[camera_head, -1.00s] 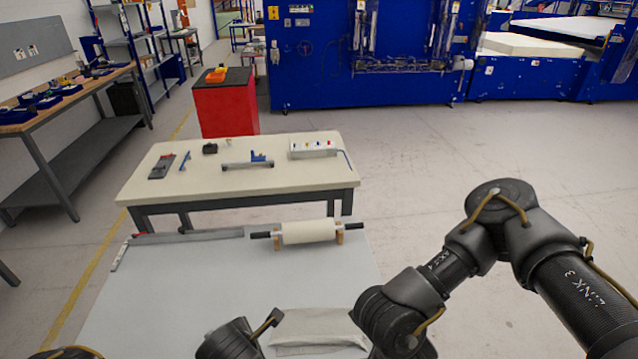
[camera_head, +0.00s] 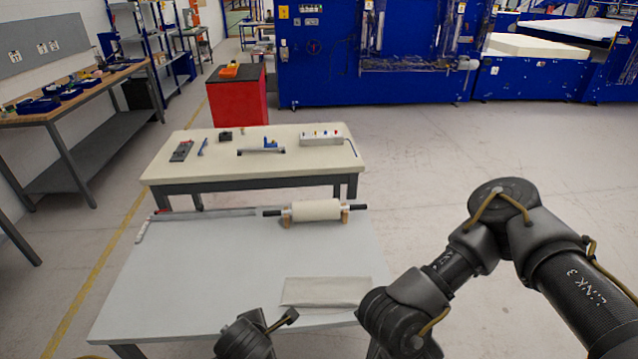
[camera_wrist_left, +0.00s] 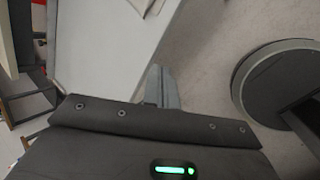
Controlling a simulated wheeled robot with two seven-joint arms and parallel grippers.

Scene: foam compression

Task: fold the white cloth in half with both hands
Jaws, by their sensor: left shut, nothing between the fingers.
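The white cloth (camera_head: 326,291) lies flat as a neat wide rectangle near the front right of the grey table (camera_head: 200,275). A crease or layer line runs along its front edge. My left gripper (camera_head: 290,316) is just in front of the cloth's near left corner, at the table's front edge.
A roller (camera_head: 316,210) with dark handles rests on wooden supports at the table's back right. A long metal bar (camera_head: 205,214) lies along the back edge. The middle and left of the table are clear. A second table (camera_head: 255,165) with tools stands behind.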

